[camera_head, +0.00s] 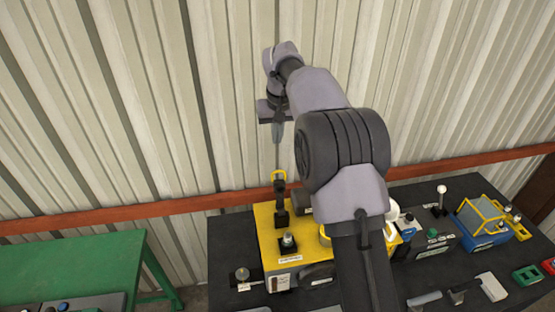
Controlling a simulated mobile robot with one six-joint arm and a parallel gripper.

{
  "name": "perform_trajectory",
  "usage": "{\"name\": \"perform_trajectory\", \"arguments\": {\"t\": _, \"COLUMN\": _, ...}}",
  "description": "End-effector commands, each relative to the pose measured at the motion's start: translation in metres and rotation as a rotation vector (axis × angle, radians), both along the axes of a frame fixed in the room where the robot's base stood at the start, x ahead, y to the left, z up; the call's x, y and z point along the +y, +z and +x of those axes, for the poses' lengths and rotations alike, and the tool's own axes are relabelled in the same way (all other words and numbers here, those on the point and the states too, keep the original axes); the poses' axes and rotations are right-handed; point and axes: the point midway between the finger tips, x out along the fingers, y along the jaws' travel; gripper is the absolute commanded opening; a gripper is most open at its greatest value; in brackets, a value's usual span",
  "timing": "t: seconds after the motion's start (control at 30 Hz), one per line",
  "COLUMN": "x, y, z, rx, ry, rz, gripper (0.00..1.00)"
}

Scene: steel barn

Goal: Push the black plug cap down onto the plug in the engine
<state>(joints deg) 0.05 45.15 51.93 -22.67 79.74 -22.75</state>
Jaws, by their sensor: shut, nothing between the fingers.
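The yellow engine housing (268,224) stands on the dark bench, partly hidden by my arm. An upright black part (281,198) with a yellow loop at its top rises from the back of the housing; it may be the plug cap, but I cannot tell. In front of it, a short metallic post (288,239) sits on a black base on the housing's top; it may be the plug. My gripper (277,138) points down, shut and empty, and appears above the black part in the picture. A gap shows between them.
The dark bench (232,240) holds a knobbed part (243,276) at left, a blue and yellow unit (480,222) at right and a white-knobbed lever (441,195). A green table (75,265) stands left. A corrugated wall rises behind.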

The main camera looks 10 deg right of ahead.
Motion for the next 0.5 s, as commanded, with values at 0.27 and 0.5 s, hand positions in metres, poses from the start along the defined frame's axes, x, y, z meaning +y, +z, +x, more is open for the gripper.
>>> {"name": "perform_trajectory", "arguments": {"t": 0.27, "x": 0.0, "y": -0.033, "z": 0.008, "rx": 0.002, "ry": 0.0, "rz": 0.0, "gripper": 0.0}}
{"name": "perform_trajectory", "arguments": {"t": 0.5, "x": 0.0, "y": -0.083, "z": 0.023, "rx": 0.003, "ry": -0.001, "rz": 0.001, "gripper": 0.0}}
